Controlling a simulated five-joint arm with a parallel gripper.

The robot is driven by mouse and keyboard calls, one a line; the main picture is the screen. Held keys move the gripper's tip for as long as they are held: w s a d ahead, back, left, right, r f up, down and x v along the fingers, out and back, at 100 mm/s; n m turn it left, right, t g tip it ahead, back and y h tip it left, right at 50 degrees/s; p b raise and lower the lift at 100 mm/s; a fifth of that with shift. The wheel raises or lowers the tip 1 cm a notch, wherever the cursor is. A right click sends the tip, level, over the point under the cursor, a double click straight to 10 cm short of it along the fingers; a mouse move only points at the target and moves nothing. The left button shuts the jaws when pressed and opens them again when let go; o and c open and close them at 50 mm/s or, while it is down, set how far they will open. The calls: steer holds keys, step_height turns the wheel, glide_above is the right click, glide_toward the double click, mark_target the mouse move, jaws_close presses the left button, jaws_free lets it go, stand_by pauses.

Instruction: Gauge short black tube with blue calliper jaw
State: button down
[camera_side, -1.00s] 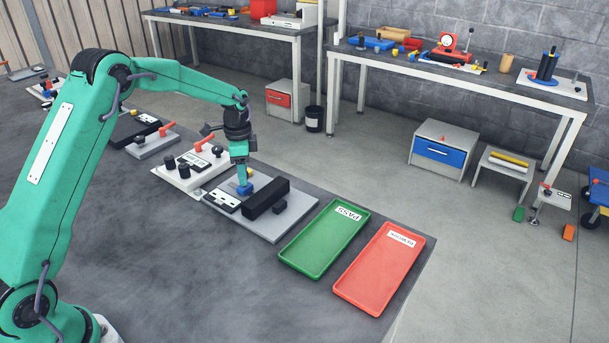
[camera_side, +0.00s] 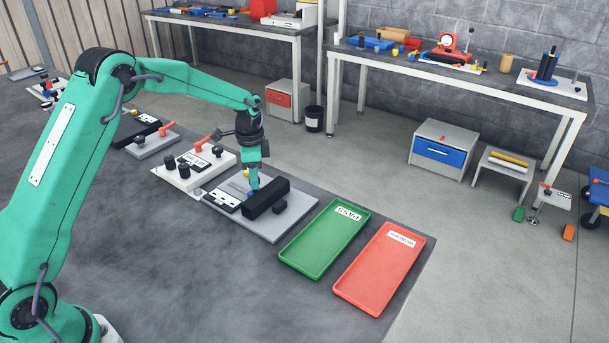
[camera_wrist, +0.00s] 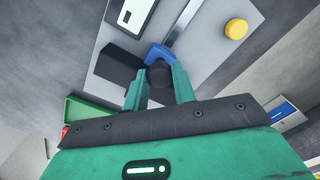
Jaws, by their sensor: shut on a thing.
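The blue calliper jaw (camera_side: 253,183) is at my fingertips on the grey gauge plate (camera_side: 283,229), left of a long black block (camera_side: 266,198). In the wrist view, the blue jaw (camera_wrist: 159,54) shows just beyond the tips of my gripper (camera_wrist: 160,84), beside the silver rail (camera_wrist: 182,22). My gripper is shut, and a dark round piece (camera_wrist: 160,74) shows between its fingers. I cannot tell whether this is a knob on the jaw or the short black tube. I cannot pick out the tube elsewhere with certainty.
A green PASS tray (camera_side: 322,241) and a red tray (camera_side: 378,268) lie right of the plate, both empty. A white fixture (camera_side: 205,180) with several black cylinders stands left of it. A yellow knob (camera_wrist: 236,28) is on the plate. The front table area is clear.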

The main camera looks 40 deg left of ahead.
steer(key=shift+d, duration=1.05)
steer(key=c, duration=1.1)
jaws_free()
steer(key=shift+r, duration=0.1)
step_height(320, 180, up, 8)
steer(key=shift+f, duration=0.15)
